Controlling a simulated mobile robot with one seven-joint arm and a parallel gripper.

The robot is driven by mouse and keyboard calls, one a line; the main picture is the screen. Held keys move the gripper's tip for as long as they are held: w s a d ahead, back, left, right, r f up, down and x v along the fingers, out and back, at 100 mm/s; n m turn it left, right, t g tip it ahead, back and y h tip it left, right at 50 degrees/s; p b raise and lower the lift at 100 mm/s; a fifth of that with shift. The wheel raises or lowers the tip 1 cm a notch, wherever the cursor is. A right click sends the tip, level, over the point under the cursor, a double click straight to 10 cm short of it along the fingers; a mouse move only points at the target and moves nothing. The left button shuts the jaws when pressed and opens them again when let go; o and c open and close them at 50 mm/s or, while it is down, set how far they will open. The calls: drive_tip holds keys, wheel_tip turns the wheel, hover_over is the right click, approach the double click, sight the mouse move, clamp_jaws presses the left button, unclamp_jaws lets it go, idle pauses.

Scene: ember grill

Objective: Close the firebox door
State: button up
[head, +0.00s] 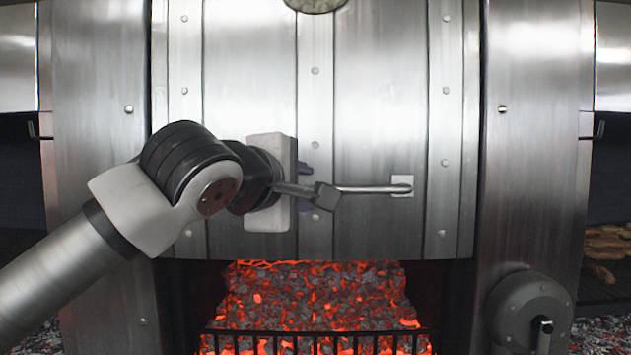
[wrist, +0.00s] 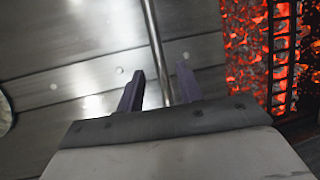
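The firebox door (head: 385,110) is a riveted steel panel, raised so that glowing coals show through the opening under its lower edge. A horizontal bar handle (head: 370,189) runs across its lower part, and its right mount is visible. My gripper (head: 322,190) is at the left part of the handle and hides the handle's left end. In the wrist view my gripper (wrist: 160,86) has its two dark fingers apart, with the handle (wrist: 153,40) passing between them. Gaps show between the bar and the fingers. The door (wrist: 75,45) fills the left of that view.
Glowing coals (head: 315,295) lie in the opening behind a black grate (head: 320,340). A round grey housing with a crank (head: 530,310) is at the lower right. A round gauge (head: 315,3) is at the top. Food (head: 605,245) lies in a dark bay far right.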

drive_tip(key=p+x, duration=0.1)
drive_tip(key=x, duration=0.4)
drive_tip(key=shift+w+d+f, duration=0.15)
drive_tip(key=shift+w, duration=0.15)
clamp_jaws()
